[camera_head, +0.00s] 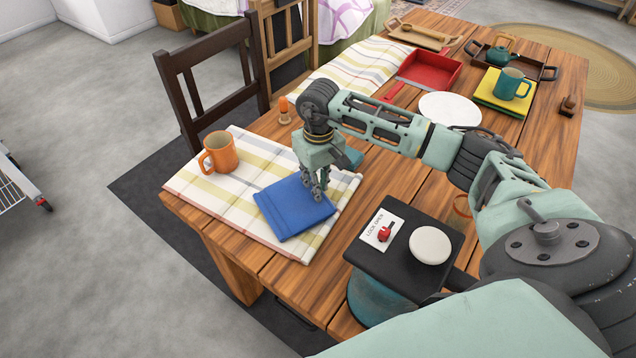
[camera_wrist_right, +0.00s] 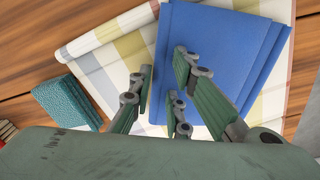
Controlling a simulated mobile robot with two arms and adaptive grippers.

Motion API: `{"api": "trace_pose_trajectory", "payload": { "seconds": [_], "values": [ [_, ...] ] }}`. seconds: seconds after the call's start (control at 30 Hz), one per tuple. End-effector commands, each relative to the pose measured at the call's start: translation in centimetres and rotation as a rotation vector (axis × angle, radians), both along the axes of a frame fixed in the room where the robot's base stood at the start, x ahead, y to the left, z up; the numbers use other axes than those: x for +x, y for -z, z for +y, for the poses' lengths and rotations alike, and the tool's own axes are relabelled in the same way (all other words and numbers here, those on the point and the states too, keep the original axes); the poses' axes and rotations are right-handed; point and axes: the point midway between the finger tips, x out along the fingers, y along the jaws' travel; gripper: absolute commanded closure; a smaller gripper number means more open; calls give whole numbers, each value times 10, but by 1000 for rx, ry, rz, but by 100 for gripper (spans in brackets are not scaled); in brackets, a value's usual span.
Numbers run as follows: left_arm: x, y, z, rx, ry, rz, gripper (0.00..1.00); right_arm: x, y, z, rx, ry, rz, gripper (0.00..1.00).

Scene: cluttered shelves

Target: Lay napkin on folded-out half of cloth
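The blue folded napkin (camera_head: 285,212) lies flat on the near right part of a checked white, yellow and grey cloth (camera_head: 245,180) at the table's near left corner. It also shows in the right wrist view (camera_wrist_right: 215,45), with the cloth (camera_wrist_right: 115,65) around it. My right gripper (camera_head: 318,193) points down over the napkin's right edge. In the wrist view its fingers (camera_wrist_right: 162,78) stand apart with nothing clearly gripped between them. Whether the fingertips touch the napkin I cannot tell. My left gripper is not in view.
An orange mug (camera_head: 219,155) stands on the cloth's far left part. A teal item (camera_wrist_right: 68,102) lies beside the cloth. Behind are a second checked cloth (camera_head: 355,65), a red dustpan (camera_head: 430,70) and a white disc (camera_head: 450,108). A chair (camera_head: 215,85) stands at the table's left.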

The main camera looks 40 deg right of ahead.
Motion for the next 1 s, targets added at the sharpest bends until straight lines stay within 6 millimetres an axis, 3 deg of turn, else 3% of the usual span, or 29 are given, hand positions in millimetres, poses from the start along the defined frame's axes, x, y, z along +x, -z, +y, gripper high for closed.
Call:
{"api": "trace_pose_trajectory", "payload": {
  "seconds": [0.13,0.57,0.67,0.73,1.0],
  "values": [
    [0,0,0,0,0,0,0,0,0,0,0,0,0,68],
    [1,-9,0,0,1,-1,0,0,-8,0,1,0,1,68],
    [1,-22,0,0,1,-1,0,0,-19,0,1,0,2,68],
    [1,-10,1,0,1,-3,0,2,-29,-1,-1,0,-7,68],
    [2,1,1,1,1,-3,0,1,-92,-1,0,-1,-5,68]
  ]
}}
